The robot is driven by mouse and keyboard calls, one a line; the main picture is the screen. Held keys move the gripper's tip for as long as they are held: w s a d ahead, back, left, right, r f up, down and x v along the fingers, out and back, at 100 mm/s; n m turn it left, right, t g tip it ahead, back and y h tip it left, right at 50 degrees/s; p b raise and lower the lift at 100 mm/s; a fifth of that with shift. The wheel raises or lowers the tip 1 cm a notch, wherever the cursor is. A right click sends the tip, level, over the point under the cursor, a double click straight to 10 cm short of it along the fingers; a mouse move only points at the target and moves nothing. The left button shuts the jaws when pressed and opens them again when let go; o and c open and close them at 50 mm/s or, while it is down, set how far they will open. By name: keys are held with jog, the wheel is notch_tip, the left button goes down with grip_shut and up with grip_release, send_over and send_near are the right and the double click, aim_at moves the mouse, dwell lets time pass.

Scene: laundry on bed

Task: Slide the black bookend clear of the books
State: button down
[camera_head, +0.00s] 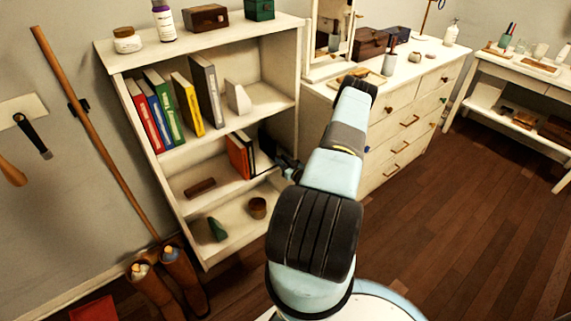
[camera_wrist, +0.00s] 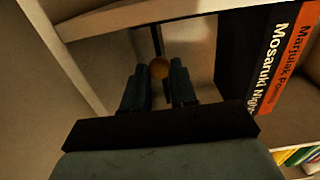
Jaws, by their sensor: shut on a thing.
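The black bookend (camera_head: 266,139) is on the shelf level that holds the orange book, to the right of that book.
A shelf board (camera_head: 222,124) with more books and a white bookend (camera_head: 237,97) is above. Below are a brown cup (camera_head: 257,208) and a green object (camera_head: 217,229). The shelf's right side wall and the dresser (camera_head: 407,130) stand close to my arm.

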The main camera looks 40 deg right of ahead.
jog(key=shift+w+d+r, duration=0.1)
jog(key=shift+w+d, duration=0.05)
jog(key=shift+d, duration=0.15)
jog(key=c, duration=0.9)
grip_release()
jog(key=s, duration=1.3)
jog(key=shift+s+a, duration=0.1)
jog(key=shift+s, duration=0.3)
jog(key=shift+s, duration=0.1)
